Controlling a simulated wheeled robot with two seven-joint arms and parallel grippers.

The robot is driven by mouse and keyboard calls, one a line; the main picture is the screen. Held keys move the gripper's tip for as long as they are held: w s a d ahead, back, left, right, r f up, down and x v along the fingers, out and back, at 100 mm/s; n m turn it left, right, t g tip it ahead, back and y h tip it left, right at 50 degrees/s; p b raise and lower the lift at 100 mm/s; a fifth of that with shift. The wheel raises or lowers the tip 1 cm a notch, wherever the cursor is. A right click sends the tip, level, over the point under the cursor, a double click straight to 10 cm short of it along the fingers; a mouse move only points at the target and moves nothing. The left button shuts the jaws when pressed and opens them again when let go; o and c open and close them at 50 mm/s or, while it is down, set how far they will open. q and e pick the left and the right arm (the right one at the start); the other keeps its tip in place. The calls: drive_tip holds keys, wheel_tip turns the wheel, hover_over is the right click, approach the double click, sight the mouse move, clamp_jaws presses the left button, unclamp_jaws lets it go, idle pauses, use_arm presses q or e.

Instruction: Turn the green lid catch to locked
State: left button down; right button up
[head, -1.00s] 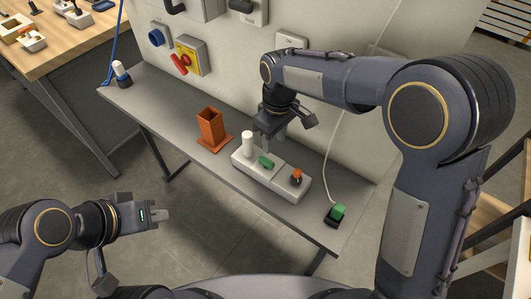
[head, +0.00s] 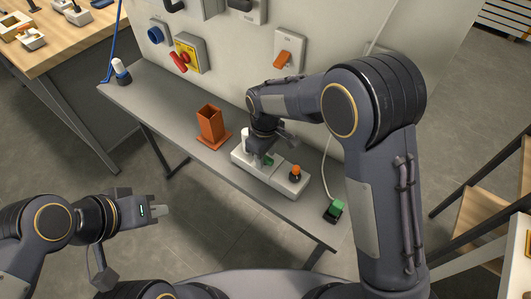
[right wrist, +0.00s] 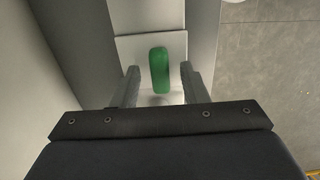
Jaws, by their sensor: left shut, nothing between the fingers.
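The green lid catch (head: 268,160) is a small rounded bar on the long pale box (head: 290,182) on the grey bench. In the right wrist view the catch (right wrist: 159,70) lies lengthwise, with a finger on either side. My right gripper (right wrist: 160,84) is open, with clear gaps between the catch and both fingers. My left gripper (head: 163,211) is shut and empty, off the bench's front edge at the left.
A white post (head: 246,138) and an orange-topped knob (head: 295,171) stand on the same box. An orange square holder (head: 210,127) stands left of it. A green-topped switch (head: 334,211) sits at the bench's right end. A wall panel rises behind.

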clamp_jaws()
drive_tip(key=shift+m, duration=0.4)
drive_tip(key=m, duration=0.3)
drive_tip(key=shift+m+b, duration=0.3)
drive_tip(key=m, duration=0.4)
drive_tip(key=shift+m, duration=0.3)
drive_tip(key=m, duration=0.4)
drive_tip(key=shift+m, duration=2.5)
